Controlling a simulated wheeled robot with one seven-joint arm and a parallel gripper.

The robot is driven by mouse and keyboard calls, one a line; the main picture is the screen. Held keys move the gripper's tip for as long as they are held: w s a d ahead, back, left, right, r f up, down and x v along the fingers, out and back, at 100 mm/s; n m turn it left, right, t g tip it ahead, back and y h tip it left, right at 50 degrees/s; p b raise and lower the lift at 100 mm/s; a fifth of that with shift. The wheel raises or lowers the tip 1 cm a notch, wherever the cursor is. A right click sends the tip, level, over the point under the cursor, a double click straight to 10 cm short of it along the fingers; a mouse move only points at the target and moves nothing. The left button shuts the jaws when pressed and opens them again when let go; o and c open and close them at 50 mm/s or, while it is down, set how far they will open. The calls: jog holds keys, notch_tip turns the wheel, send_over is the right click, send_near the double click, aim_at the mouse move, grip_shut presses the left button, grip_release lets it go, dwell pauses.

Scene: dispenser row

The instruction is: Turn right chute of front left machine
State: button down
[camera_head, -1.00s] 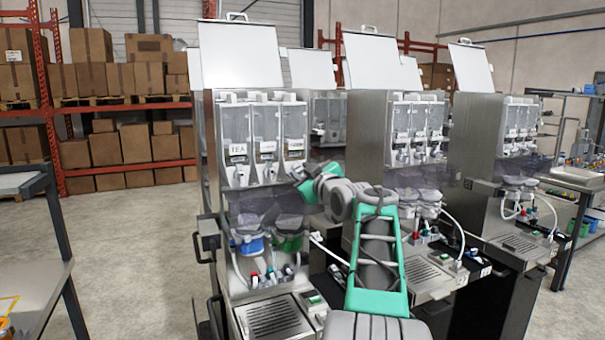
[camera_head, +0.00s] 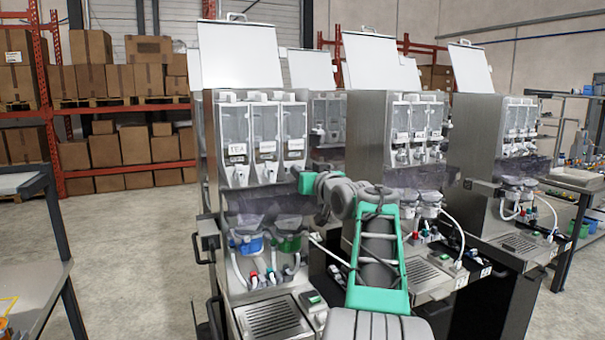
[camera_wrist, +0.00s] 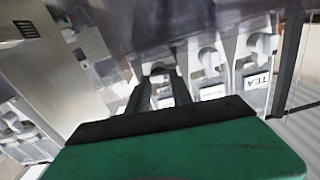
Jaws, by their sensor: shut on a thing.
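The front left machine (camera_head: 213,190) has three clear canisters side by side, with TEA on the left one. Each has a light grey chute at its foot. The right chute is mostly hidden behind my gripper (camera_head: 298,178) in the head view. In the wrist view the row shows upside down, with TEA (camera_wrist: 257,80) at the right. There my gripper's two dark fingers (camera_wrist: 160,88) are shut on the right chute (camera_wrist: 160,73) of this row. The middle chute (camera_wrist: 209,60) and the TEA chute (camera_wrist: 258,44) are free beside it.
A smoky clear cover (camera_head: 255,204) hangs just below the canisters. Blue and green mixing cups (camera_head: 288,243) and hoses sit under it. A second machine (camera_head: 366,130) stands close to the right. Open floor (camera_head: 130,260) lies to the left.

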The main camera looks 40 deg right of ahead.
jog(key=shift+d+f+m+p, duration=0.1)
jog(key=shift+m+p, duration=1.2)
jog(key=shift+m, duration=2.9)
jog(key=shift+d+f+m+p, duration=0.1)
jog(key=shift+m+p, duration=1.15)
jog(key=shift+m, duration=2.95)
jog(key=c, duration=1.1)
grip_release()
jog(key=shift+f, duration=0.1)
